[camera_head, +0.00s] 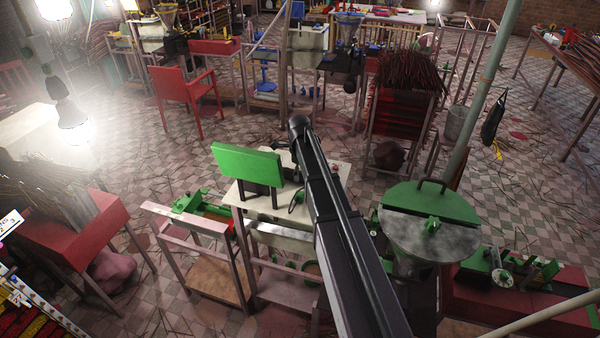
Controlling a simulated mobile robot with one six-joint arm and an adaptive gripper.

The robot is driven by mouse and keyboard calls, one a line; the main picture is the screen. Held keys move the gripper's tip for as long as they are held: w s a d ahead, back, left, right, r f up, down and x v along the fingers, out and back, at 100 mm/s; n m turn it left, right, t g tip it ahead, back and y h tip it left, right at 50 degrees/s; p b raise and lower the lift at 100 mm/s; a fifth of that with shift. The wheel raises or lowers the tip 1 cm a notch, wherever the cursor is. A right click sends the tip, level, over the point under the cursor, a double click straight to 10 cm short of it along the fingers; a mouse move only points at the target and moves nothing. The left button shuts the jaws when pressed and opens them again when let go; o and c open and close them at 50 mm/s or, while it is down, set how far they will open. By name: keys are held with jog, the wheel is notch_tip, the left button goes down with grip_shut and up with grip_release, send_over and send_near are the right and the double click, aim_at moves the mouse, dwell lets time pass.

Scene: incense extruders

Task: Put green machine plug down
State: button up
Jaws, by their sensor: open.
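My arm reaches from the bottom centre up over a small white-topped table (240,192). My gripper (281,149) shows only as a small dark shape beside the arm's far end, above the table's back edge; it is open. I cannot make out a plug with certainty; it may be hidden behind my arm or too small to tell. A green panel (247,164) stands on the table, left of the arm. A small dark looped thing (297,201) is close to the arm's left side, over the table. The green-lidded machine's hopper (432,238) is to the right of the arm.
A red bench (82,236) with sticks stands at left, and a red chair (186,98) stands farther back. A rack with dark sticks (408,75) and a slanting pole (487,85) are at right. Patterned floor (180,165) with scattered sticks is open between them.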

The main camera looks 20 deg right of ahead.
jog(key=shift+r+p, duration=0.75)
jog(key=shift+r, duration=0.35)
jog(key=shift+f, duration=0.1)
